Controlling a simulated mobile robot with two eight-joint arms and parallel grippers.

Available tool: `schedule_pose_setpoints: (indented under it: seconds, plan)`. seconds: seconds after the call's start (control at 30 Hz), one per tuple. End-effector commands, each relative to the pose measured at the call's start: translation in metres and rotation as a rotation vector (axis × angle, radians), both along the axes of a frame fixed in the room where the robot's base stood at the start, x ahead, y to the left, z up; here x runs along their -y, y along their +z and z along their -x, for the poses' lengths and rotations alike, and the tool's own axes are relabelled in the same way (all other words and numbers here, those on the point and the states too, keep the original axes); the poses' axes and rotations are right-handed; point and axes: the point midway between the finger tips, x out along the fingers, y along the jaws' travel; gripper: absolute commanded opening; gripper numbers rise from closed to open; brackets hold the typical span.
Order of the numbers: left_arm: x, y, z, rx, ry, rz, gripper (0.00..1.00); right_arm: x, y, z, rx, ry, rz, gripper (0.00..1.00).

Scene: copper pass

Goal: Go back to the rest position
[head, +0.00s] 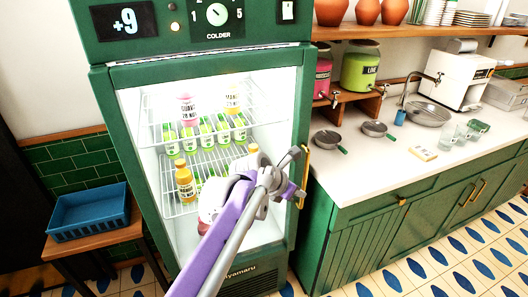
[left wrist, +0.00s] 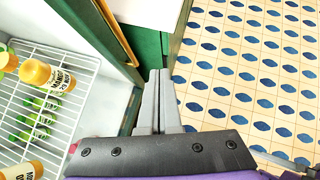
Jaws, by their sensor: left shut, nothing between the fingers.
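My left arm comes up from the bottom of the head view, and its gripper (head: 292,163) is in front of the fridge's right edge, near the brass door handle (head: 304,165). In the left wrist view the left gripper (left wrist: 157,75) is shut and empty, its two grey fingers together. The green fridge (head: 103,110) stands in front of me with its lit inside and shelves in view. The brass handle also shows in the left wrist view (left wrist: 115,32). My right gripper is in neither view.
Bottles stand on the fridge shelves, such as an orange mango bottle (head: 185,184). A blue crate (head: 88,212) sits on a side table at left. A counter (head: 375,172) with small pans and a sink is at right. Patterned floor (left wrist: 245,70) is open beside the fridge.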

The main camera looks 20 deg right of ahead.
Motion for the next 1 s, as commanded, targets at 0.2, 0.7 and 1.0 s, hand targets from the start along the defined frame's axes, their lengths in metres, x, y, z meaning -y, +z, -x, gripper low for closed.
schedule_pose_setpoints:
  seconds: [0.2,0.7,1.0]
  plan:
    - [-0.03,0.0,0.0,0.075,-0.049,-0.055,0.0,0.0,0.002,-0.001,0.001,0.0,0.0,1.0]
    - [-0.314,-0.051,0.103,0.7,-0.872,-0.811,0.0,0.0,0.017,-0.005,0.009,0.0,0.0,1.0]
    - [-0.421,-0.114,0.203,0.796,-1.481,-1.152,0.0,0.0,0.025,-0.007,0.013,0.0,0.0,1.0]
